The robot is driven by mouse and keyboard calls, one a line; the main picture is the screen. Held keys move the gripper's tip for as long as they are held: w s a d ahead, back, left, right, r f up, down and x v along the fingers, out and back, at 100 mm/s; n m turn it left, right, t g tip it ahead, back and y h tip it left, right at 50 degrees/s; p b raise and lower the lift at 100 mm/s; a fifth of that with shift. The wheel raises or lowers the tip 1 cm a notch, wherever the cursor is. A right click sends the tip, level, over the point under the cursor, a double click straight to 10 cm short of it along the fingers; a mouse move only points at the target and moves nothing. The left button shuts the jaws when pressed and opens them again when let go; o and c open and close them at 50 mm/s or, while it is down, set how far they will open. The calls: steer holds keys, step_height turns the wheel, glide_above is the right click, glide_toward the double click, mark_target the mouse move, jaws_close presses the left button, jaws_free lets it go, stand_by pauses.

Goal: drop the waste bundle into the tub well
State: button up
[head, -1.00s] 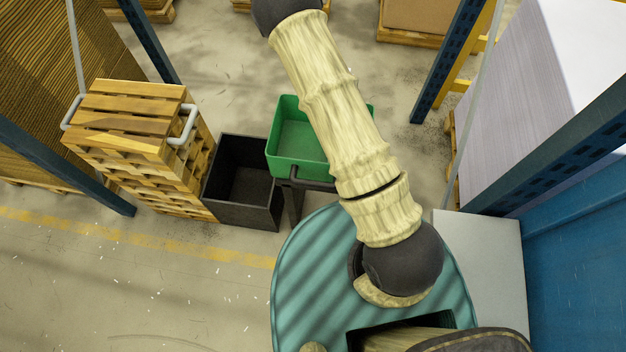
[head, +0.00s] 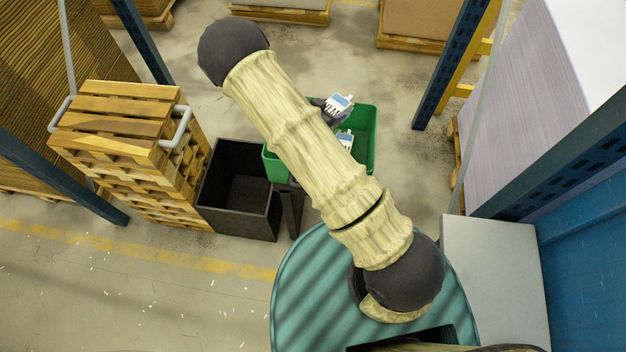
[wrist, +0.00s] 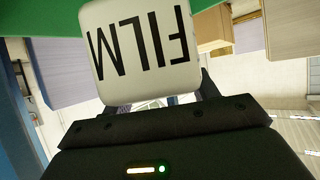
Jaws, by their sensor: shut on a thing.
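A white, rounded block with upside-down black "FILM" lettering, which I take to be the waste bundle (wrist: 140,45), fills the upper middle of the wrist view. My gripper (wrist: 162,100) is shut on it; the block hides the fingertips. In the head view the dark end of my arm is over the green tub (head: 367,125), mostly behind my forearm. Two small white-and-blue pieces show there, one by the dark hand (head: 339,104) and one lower against the tub (head: 345,139); I cannot tell which is held. My forearm hides much of the tub's inside.
A black open bin (head: 243,190) stands left of the green tub and looks empty. A pallet stack (head: 125,140) is left of the bin. Blue rack posts (head: 440,75) and white sheet stacks (head: 535,110) bound the right. The floor at front left is open.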

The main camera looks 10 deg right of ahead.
steer(key=shift+f, duration=0.1)
step_height(320, 180, down, 6)
steer(key=b, duration=0.5)
steer(key=o, duration=1.1)
steer(key=b+v, duration=0.1)
steer(key=v, duration=1.6)
steer(key=shift+s+a+r, duration=0.1)
steer(key=shift+s+r, duration=0.05)
steer(key=shift+r, duration=0.1)
